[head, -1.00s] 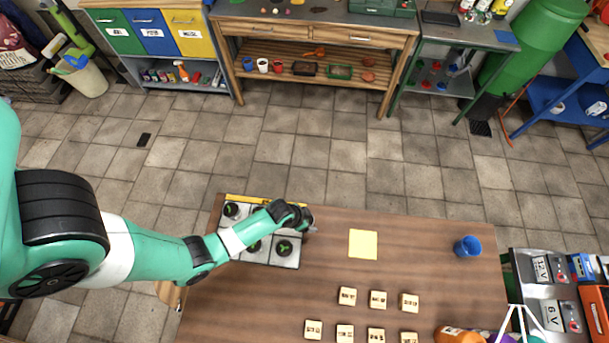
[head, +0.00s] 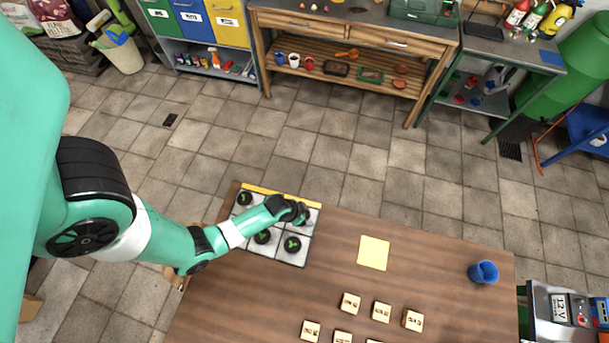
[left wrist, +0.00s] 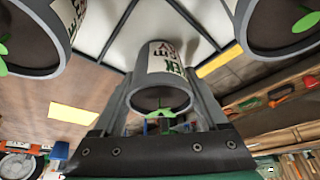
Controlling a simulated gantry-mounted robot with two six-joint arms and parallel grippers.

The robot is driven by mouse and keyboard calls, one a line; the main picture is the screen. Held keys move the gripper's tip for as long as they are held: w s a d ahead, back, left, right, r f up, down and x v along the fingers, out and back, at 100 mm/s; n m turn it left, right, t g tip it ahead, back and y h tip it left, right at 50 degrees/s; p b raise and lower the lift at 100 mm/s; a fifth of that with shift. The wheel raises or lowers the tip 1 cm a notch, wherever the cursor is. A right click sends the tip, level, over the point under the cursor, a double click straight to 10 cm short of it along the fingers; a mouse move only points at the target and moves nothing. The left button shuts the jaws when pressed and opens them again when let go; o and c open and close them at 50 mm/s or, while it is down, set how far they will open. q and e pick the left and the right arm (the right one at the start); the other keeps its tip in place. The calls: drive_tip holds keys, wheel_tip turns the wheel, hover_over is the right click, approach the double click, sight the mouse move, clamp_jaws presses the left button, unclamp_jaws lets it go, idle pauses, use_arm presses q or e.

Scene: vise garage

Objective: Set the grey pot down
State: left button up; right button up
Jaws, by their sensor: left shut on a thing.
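My left gripper (head: 304,215) is over the back right cell of a tray of white cells (head: 273,252) on the wooden table. In the left wrist view it is shut on a grey pot (left wrist: 166,72), one finger on each side. The pot has a white label with dark marks and a green sprout. In the head view the gripper hides this pot. Other potted sprouts stand in the tray, one at the front right (head: 292,244) and one at the back left (head: 244,198). I cannot tell whether the held pot's base touches the tray. My right gripper is out of view.
A yellow strip (head: 266,190) runs along the tray's back edge. A yellow sheet (head: 374,253) lies right of the tray. A blue cup (head: 484,271) stands at the table's right. Several wooden blocks (head: 350,303) lie in front. The table between tray and sheet is clear.

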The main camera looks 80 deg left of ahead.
use_arm(q)
drive_tip(key=o, duration=1.4)
drive_tip(key=shift+r+p, duration=0.25)
drive_tip(key=shift+p, duration=0.05)
drive_tip(key=shift+s+r, duration=0.15)
drive_tip(key=shift+r, duration=0.2)
drive_tip(key=p+v, duration=0.2)
drive_tip(key=v, duration=0.1)
